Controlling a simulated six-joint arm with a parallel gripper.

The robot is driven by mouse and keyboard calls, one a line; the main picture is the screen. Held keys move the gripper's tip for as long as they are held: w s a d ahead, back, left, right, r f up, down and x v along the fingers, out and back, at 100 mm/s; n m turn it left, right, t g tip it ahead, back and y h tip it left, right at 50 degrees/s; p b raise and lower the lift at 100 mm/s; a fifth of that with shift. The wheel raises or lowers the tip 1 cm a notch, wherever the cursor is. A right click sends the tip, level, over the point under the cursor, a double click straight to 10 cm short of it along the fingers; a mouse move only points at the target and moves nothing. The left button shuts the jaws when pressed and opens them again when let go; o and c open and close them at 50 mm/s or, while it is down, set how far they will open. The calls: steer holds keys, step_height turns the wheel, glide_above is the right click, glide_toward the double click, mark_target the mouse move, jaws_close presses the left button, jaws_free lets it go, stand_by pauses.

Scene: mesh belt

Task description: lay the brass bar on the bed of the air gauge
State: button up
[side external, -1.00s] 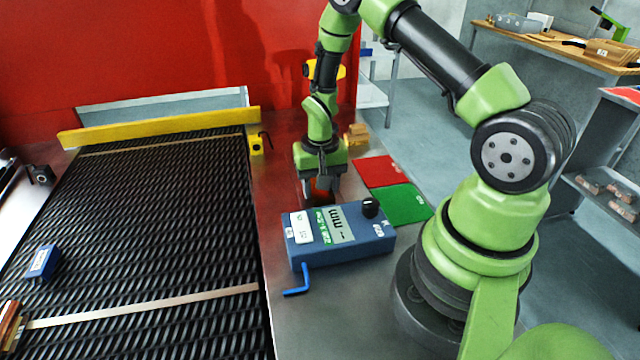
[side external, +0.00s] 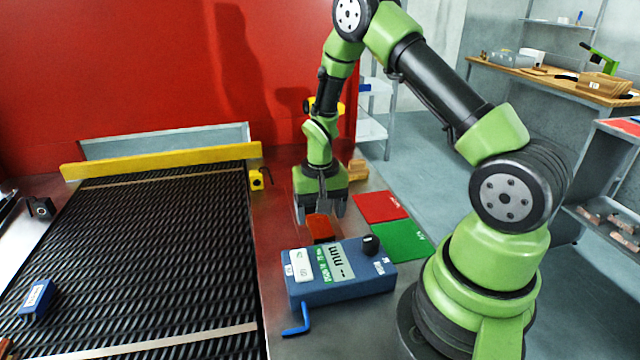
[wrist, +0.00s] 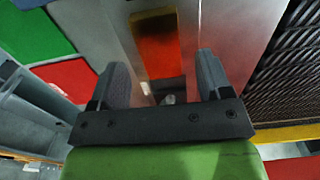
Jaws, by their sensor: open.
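A glossy orange-red block (side external: 321,229) lies just behind the blue gauge box (side external: 340,282) with its "mm" display. I cannot tell for sure whether the block is the brass bar, the gauge's bed, or one on the other. My gripper (side external: 320,213) is open and points down just above the block, its fingers at either side. In the wrist view the orange-red block (wrist: 160,48) shows beyond and between the open fingertips of my gripper (wrist: 163,68), with a gap at each side. Nothing is held.
A red mat (side external: 380,206) and a green mat (side external: 401,240) lie right of the gauge. A black mesh belt (side external: 150,260) runs at left, with a blue labelled block (side external: 37,298) on it. A yellow rail (side external: 160,158) crosses the belt's far end. A blue hook-shaped handle (side external: 297,321) sticks out in front of the gauge.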

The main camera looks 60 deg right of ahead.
step_height(320, 180, up, 9)
step_height(320, 180, up, 12)
steer(key=n+t, duration=0.2)
steer(key=t, duration=0.1)
glide_above(320, 225)
steer(key=s+a, duration=0.4)
steer(key=a, duration=0.2)
steer(key=s+a+r+n+t+y, duration=0.1)
steer(key=s+a+r+t, duration=0.1)
steer(key=s, duration=0.3)
steer(key=s+a+r+n+t+y, duration=0.1)
steer(key=s+a+r+n+t, duration=0.1)
steer(key=s+a+r, duration=0.2)
steer(key=shift+s+a+r, duration=0.25)
steer(key=shift+s+a, duration=0.5)
steer(key=shift+s, duration=0.15)
